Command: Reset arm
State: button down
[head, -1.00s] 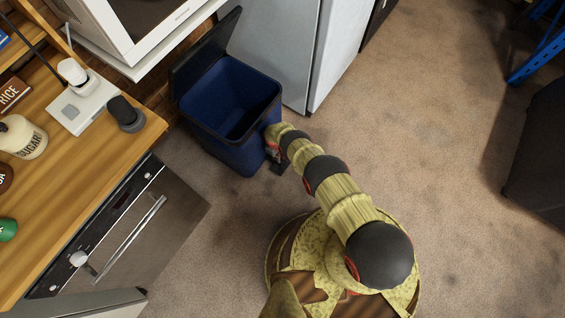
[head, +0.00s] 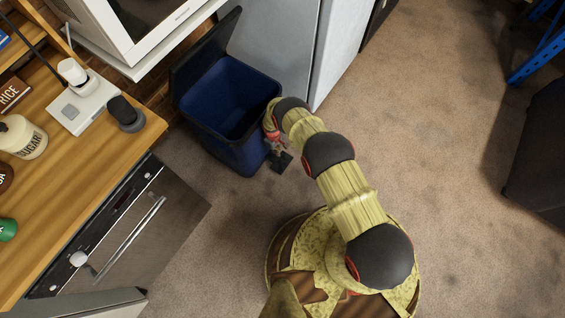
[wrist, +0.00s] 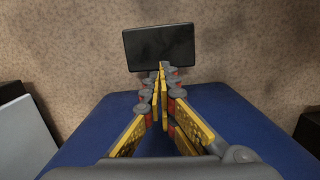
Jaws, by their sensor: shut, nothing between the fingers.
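My gripper (head: 277,147) points down at the front right side of the blue bin (head: 238,160), close to its wall. In the wrist view the two yellow-and-grey fingers (wrist: 161,72) are shut with nothing between them. A flat black plate (wrist: 158,45), like a pedal, lies beyond the fingertips. The plate also shows low at the bin's foot in the head view (head: 281,162). The blue bin wall (wrist: 100,125) fills the lower wrist view. I cannot tell whether the fingertips touch the plate.
The bin's dark lid (head: 205,48) stands raised and its dark inside shows. A fridge (head: 275,50) stands behind it. The wooden counter (head: 75,185) with jars and an oven (head: 130,225) are at left.

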jog(key=shift+r, duration=0.3)
dwell(0.5)
